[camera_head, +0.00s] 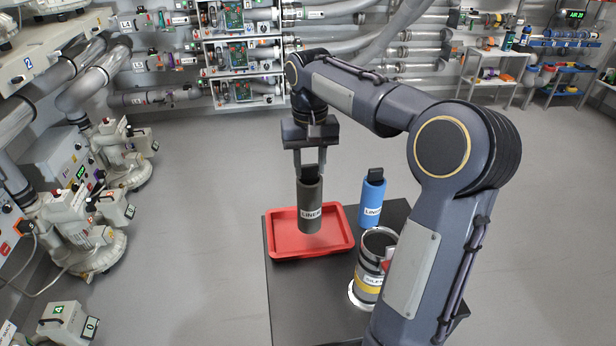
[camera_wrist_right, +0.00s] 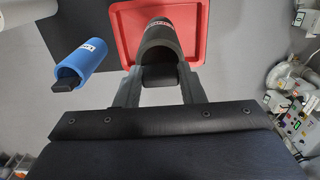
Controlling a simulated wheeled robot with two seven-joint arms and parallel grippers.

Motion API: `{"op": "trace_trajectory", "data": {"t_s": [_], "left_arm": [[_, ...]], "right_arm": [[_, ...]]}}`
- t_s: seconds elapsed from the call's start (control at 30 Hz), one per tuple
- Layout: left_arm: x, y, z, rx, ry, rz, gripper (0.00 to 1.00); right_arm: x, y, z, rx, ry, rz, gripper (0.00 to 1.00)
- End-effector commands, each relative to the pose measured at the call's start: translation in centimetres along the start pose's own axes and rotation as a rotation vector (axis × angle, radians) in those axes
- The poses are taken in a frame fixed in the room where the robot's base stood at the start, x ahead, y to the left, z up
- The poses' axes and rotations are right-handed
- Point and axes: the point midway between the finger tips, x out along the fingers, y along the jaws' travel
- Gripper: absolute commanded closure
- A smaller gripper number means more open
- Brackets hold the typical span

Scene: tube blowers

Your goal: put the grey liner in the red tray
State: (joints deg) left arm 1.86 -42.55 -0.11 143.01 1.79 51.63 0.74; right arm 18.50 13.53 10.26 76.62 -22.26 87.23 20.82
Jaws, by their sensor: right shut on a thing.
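The grey liner (camera_head: 310,207) is a dark grey cylinder with a white label and a black top tab. My right gripper (camera_head: 311,164) is shut on it at the tab and holds it upright over the red tray (camera_head: 341,243). Whether its lower end touches the tray floor is hard to tell; it looks a little above. In the right wrist view the liner (camera_wrist_right: 160,42) hangs between the fingers (camera_wrist_right: 159,84), with the tray (camera_wrist_right: 126,18) behind it. My left gripper is not in view.
A blue liner (camera_head: 371,204) stands at the back right of the dark table (camera_head: 283,312). A silencer canister (camera_head: 369,270) with an open top stands to the right of the tray, partly behind my right arm. Blower machines (camera_head: 92,240) stand on the left.

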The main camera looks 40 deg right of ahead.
Motion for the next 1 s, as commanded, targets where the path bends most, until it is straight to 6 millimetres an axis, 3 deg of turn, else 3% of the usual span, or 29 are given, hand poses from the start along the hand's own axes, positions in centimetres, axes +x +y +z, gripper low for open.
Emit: {"op": "trace_trajectory", "data": {"t_s": [0.37, 0.53, 0.97, 1.0], "left_arm": [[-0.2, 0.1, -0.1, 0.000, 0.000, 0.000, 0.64], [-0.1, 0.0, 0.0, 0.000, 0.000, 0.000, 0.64], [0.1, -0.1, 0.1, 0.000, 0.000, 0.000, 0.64], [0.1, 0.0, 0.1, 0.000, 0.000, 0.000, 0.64]], "right_arm": [[3.5, 0.1, -2.8, 0.001, -0.002, 0.001, 1.00], [5.9, 0.1, -2.6, 0.000, 0.000, 0.000, 1.00], [6.5, 0.1, -2.6, 0.000, 0.001, 0.000, 1.00], [6.5, 0.1, -2.6, 0.000, 0.001, 0.000, 0.60]]}}
